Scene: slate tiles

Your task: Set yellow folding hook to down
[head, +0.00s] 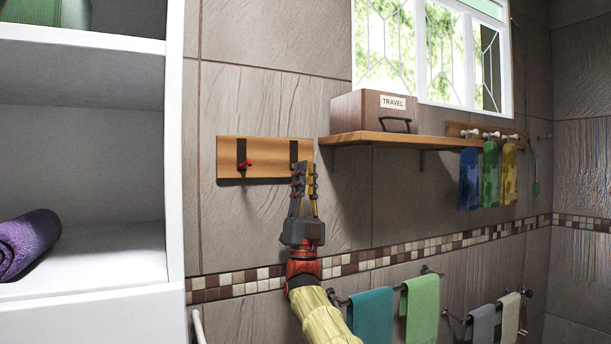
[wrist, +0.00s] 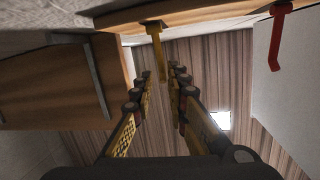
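The yellow folding hook (wrist: 156,48) shows in the wrist view, sticking out from the edge of a wooden board (wrist: 200,14). Its free end appears between my fingertips, with a gap on each side; I cannot tell the exact depth. In the head view the hook cannot be made out behind my gripper. My gripper (head: 305,168) points upward there, in front of the right end of the board (head: 268,170), over the lower part of the right dark plate (head: 294,152). In the wrist view my gripper (wrist: 162,76) is open, its fingers apart.
A red hook (head: 247,165) is on the board's left plate; it also shows in the wrist view (wrist: 277,36). A wooden shelf (head: 345,137) with a TRAVEL box (head: 360,108) is close on the right. White shelving (head: 172,200) stands left. Towels (head: 421,310) hang below.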

